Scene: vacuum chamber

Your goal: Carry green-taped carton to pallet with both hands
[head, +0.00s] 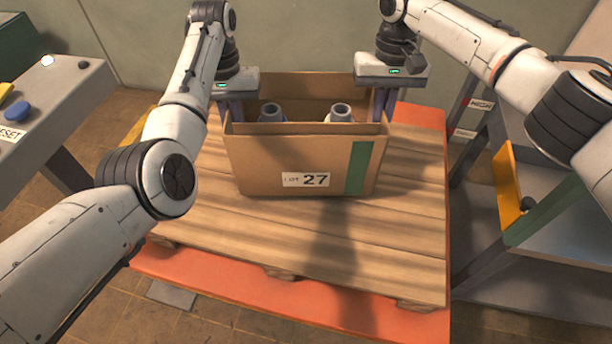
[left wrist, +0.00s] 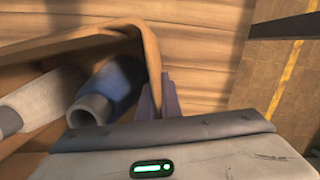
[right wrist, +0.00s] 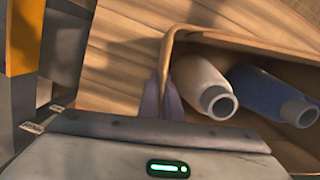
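The open-topped cardboard carton (head: 265,160) has a green tape strip (head: 359,168) and a "LOT 27" label. It is upright over the wooden pallet (head: 410,190); I cannot tell whether its base fully rests on the boards. My left gripper (head: 232,108) has its fingers on both sides of the carton's left wall, which also shows in the left wrist view (left wrist: 152,55). My right gripper (head: 384,104) has its fingers around the right wall, also in the right wrist view (right wrist: 168,52). Both look closed on the cardboard. The fingertips are partly hidden.
Inside the carton stand bottle-like parts, one pale (right wrist: 198,78) and one blue (right wrist: 262,92). The pallet lies on an orange base (head: 300,305). A grey control console (head: 50,105) stands at left, a grey bench with a yellow plate (head: 507,185) at right. Bare boards lie in front of the carton.

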